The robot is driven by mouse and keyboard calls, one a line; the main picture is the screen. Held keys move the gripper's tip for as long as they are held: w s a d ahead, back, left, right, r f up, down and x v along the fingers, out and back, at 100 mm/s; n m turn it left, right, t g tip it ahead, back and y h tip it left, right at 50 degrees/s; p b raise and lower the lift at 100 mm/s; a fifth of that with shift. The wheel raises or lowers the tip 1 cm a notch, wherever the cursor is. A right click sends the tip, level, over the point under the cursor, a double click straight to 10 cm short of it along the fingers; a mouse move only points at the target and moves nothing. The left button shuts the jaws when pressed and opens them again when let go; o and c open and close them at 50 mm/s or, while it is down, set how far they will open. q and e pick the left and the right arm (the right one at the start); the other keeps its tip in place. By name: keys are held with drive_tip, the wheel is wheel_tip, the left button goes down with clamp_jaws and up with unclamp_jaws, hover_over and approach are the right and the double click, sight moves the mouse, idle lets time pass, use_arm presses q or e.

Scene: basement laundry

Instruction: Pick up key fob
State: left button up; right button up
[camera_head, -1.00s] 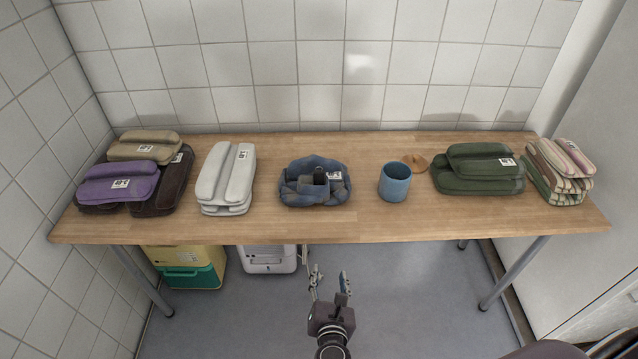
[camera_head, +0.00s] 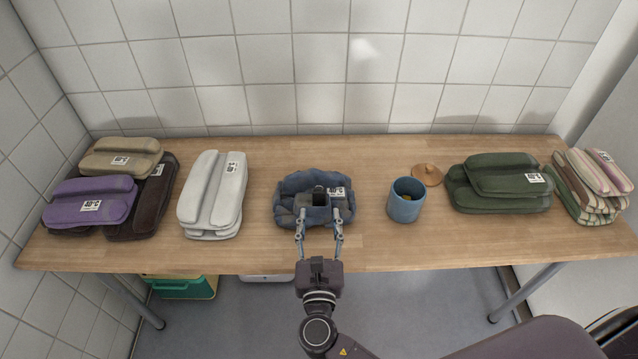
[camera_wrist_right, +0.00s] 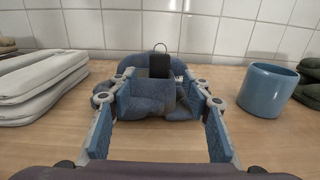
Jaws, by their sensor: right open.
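The black key fob (camera_head: 320,196) rests on a folded blue cloth pile (camera_head: 289,186) with a white label, near the middle of the table. In the right wrist view the fob (camera_wrist_right: 160,66) stands upright with a thin ring on top, at the far part of the blue cloth (camera_wrist_right: 140,108). My right gripper (camera_head: 319,220) is open and empty at the near edge of the cloth. In the right wrist view its fingers (camera_wrist_right: 160,100) lie to either side of the cloth, with the fob ahead between them. My left gripper is not in view.
A blue cup (camera_head: 406,203) stands right of the cloth, with a round wooden lid (camera_head: 428,175) behind it. A white folded stack (camera_head: 213,195) lies to the left and a green stack (camera_head: 500,187) to the right. The wooden table (camera_head: 365,246) is bare around the cloth.

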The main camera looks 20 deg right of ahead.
sight(319, 197)
drive_tip(key=shift+w+d, duration=0.15)
drive_tip(key=shift+w, duration=0.35)
drive_tip(key=shift+w+r, duration=0.1)
drive_tip(key=shift+w, duration=0.15)
drive_tip(key=shift+w+d+r+p, duration=0.2)
drive_tip(key=shift+w+p, duration=0.05)
drive_tip(key=shift+w, duration=0.35)
drive_tip(key=shift+w+d+r+p, duration=0.15)
drive_tip(key=shift+w+d+p, duration=0.1)
drive_tip(key=shift+w, duration=0.35)
drive_tip(key=x, duration=0.2)
drive_tip(key=shift+w+f, duration=0.2)
drive_tip(key=shift+w, duration=0.15)
drive_tip(key=shift+w+d, duration=0.15)
drive_tip(key=shift+w, duration=0.15)
drive_tip(key=c, duration=1)
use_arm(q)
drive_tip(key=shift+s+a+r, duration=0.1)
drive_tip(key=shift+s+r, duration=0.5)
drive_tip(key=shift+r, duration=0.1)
use_arm(e)
drive_tip(key=shift+c, duration=0.5)
